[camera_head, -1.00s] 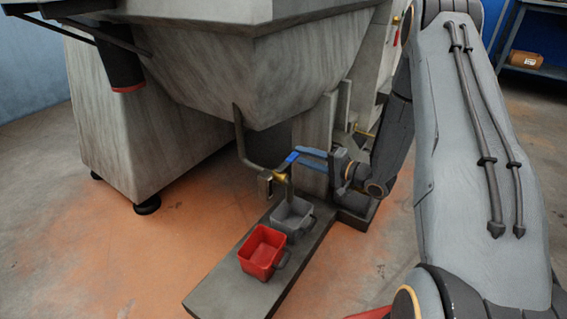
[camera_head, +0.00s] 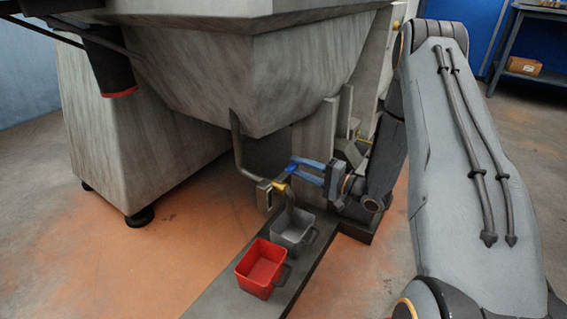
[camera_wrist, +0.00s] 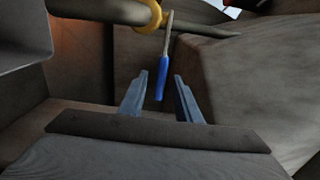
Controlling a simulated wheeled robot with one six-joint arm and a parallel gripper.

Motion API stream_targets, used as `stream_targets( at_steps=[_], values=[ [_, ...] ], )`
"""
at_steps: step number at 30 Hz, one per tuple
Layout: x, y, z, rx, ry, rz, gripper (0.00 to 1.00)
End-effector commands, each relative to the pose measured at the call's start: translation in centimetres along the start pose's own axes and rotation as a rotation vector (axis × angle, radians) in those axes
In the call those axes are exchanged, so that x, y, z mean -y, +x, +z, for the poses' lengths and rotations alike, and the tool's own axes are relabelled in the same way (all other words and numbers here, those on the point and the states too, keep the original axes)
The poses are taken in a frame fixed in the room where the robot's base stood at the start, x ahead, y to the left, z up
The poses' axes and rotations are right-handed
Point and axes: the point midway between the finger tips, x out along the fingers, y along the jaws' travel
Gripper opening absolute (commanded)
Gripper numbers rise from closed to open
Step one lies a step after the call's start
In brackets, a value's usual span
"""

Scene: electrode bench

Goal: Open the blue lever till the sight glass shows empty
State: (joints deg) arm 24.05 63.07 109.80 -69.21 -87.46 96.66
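The blue lever (camera_head: 291,169) sits on a brass valve (camera_head: 279,186) on the pipe under the grey hopper. In the wrist view the lever (camera_wrist: 162,78) points toward me from the brass collar (camera_wrist: 150,16). My gripper (camera_head: 307,170) is open at the lever's free end. In the wrist view its two fingers (camera_wrist: 160,92) stand on either side of the lever tip, with gaps at both sides. A small box-like fitting (camera_head: 264,194) on the pipe beside the valve may be the sight glass; its reading cannot be made out.
A grey bin (camera_head: 293,233) stands under the spout, with a red bin (camera_head: 262,268) in front of it, both on a dark slab (camera_head: 225,297). The hopper (camera_head: 230,75) hangs close above the pipe. Orange-stained floor to the left is clear.

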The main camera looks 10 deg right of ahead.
Motion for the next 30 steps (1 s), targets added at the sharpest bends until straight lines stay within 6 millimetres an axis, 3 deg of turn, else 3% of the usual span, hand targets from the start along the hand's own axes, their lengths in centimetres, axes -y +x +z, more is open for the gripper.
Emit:
stream_targets(
  at_steps=[10, 23, 28, 30],
  values=[
    [-0.2, 5.2, 0.0, 0.003, -0.001, 0.0, 0.3],
    [0.0, 6.1, 0.0, 0.0, 0.0, 0.0, 0.3],
    [0.0, 6.1, 0.0, 0.0, 0.0, 0.0, 0.02],
    [0.0, 6.1, 0.0, 0.0, 0.0, 0.0, 0.0]
  ],
)
